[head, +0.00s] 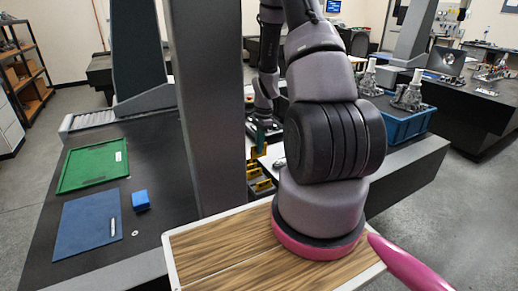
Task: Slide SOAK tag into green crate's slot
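A shallow green tray-like thing (93,167) lies on the dark table at the left, with a small white label (118,156) at its right side. It is the only large green container I see; no slot can be made out. My gripper (260,137) is small and far, right of the grey column, partly hidden by that column and my own arm. No SOAK lettering is readable anywhere.
A blue mat (80,228) with a white pen (112,227), a blue block (141,200) and a small ring (135,233) lie in front of the green tray. The grey column (212,110) stands between it and my gripper. A blue crate (405,127) holds metal parts at right.

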